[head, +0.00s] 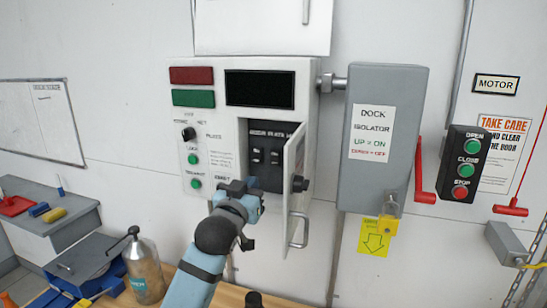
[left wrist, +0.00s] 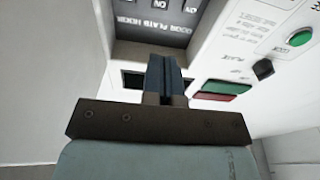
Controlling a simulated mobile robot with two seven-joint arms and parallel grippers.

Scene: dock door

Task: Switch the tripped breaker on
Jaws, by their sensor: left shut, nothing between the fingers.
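The breaker panel (head: 268,133) is a black recess in the white control box (head: 222,118), with its small hinged door (head: 294,170) swung open to the right. Two dark breaker switches show in it, a left one (head: 257,155) and a right one (head: 275,157); I cannot tell which is tripped. My left gripper (head: 240,187) is shut and empty, at the panel's lower left and below the switches. In the left wrist view its closed fingers (left wrist: 166,75) point toward the black panel (left wrist: 152,30); contact cannot be told. My right gripper is not in view.
The grey dock isolator box (head: 384,140) with a red lever (head: 425,172) is to the right. The open/close/stop station (head: 463,165) is farther right.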

